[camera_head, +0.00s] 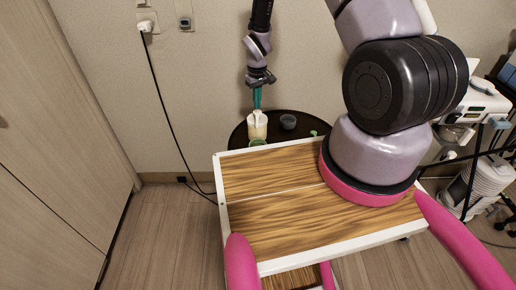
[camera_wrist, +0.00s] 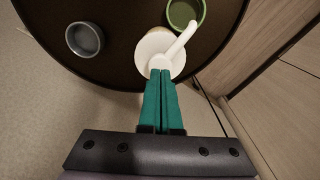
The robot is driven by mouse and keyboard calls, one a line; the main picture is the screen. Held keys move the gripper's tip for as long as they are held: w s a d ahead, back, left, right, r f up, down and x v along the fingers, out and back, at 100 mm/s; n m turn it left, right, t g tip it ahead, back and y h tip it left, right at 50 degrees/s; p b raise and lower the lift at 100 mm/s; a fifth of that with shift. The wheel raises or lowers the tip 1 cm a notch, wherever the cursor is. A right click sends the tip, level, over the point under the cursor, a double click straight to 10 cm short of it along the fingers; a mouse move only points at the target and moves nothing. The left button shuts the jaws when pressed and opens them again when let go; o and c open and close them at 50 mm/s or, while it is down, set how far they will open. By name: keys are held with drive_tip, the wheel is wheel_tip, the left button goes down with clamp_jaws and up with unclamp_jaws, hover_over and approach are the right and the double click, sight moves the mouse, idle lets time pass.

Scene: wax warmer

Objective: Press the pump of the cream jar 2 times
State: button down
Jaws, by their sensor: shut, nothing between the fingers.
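The cream jar (camera_head: 258,129), cream-coloured with a white pump top, stands upright on a dark round table (camera_head: 290,118). In the wrist view its white pump (camera_wrist: 160,52) shows from above, with the spout pointing to the upper right. My gripper (camera_head: 257,106) points down directly over the pump. Its teal fingers (camera_wrist: 161,76) are closed together with nothing between them. The fingertips overlap the pump head in the wrist view, at or just above it; I cannot tell whether they touch. The jar's body is mostly hidden under the pump in the wrist view.
A grey bowl (camera_head: 288,121) and a green bowl (camera_wrist: 185,12) stand near the jar on the round table. A wooden-topped cart (camera_head: 270,200) with a white rim is in front. A wall and a hanging cable (camera_head: 164,105) are close by.

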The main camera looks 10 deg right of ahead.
drive_tip(key=shift+r, duration=0.1)
idle(0.5)
drive_tip(key=shift+r, duration=2.9)
drive_tip(key=s+d+r+m+t, duration=0.2)
drive_tip(key=s+r, duration=0.1)
drive_tip(key=r, duration=1.1)
drive_tip(key=s+d+r+m+t, duration=0.1)
drive_tip(key=s+d+r+m, duration=0.1)
drive_tip(key=r, duration=1.2)
drive_tip(key=s+d+r+m+t+y, duration=0.1)
drive_tip(key=s+r+m+t, duration=0.1)
drive_tip(key=s+r, duration=0.6)
drive_tip(key=s+r+m+t+y, duration=0.1)
drive_tip(key=s+r+m+t, duration=0.1)
drive_tip(key=s+r, duration=0.6)
drive_tip(key=s, duration=0.6)
drive_tip(key=shift+s+d, duration=0.15)
drive_tip(key=shift+d, duration=0.25)
